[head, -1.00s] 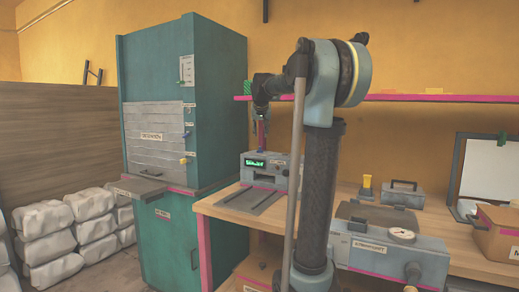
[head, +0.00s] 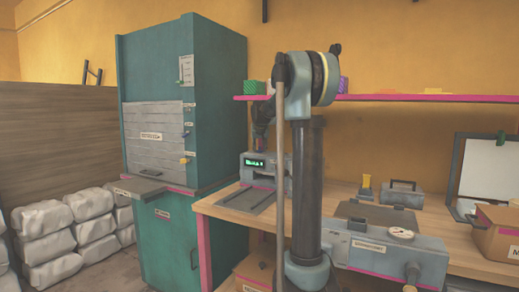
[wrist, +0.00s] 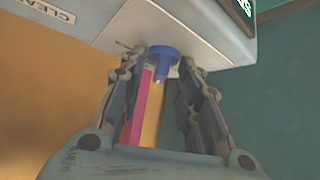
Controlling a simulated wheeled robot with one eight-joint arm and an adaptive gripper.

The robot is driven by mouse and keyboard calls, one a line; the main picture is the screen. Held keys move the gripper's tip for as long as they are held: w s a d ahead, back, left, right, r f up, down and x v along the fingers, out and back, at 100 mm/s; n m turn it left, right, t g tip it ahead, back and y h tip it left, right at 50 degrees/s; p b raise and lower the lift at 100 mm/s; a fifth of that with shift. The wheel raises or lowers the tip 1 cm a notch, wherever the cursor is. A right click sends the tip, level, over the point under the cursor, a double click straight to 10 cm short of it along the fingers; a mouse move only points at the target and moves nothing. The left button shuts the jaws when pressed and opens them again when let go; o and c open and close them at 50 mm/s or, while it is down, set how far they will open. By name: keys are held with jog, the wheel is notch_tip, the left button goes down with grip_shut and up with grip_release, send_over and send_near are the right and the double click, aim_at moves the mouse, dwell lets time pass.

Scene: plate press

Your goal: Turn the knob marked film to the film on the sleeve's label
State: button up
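The grey device with a green-lit display (head: 254,163) stands on the left end of the workbench. Its pale face also fills the top of the wrist view (wrist: 215,30). A blue knob (wrist: 162,52) sticks out from that face; no film marking on it can be read. My gripper (wrist: 160,62) is open, its two fingers on either side of the knob with the tips close to it. Contact cannot be made out. In the head view my gripper is small and low over the device, partly unclear. The sleeve and its label cannot be picked out.
A teal cabinet (head: 215,110) stands left of the bench. A grey unit with a gauge (head: 402,234) sits on the bench to the right, with a cardboard box (head: 495,240) beyond it. A pink-edged shelf (head: 430,97) runs along the wall above.

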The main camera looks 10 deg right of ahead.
jog(key=c, duration=0.7)
jog(key=shift+s+d, duration=0.1)
jog(key=shift+d+n+y, duration=0.2)
jog(key=shift+n+y, duration=0.8)
jog(key=shift+n, duration=0.4)
jog(key=shift+n+y, duration=0.6)
jog(key=shift+n, duration=0.1)
grip_shut()
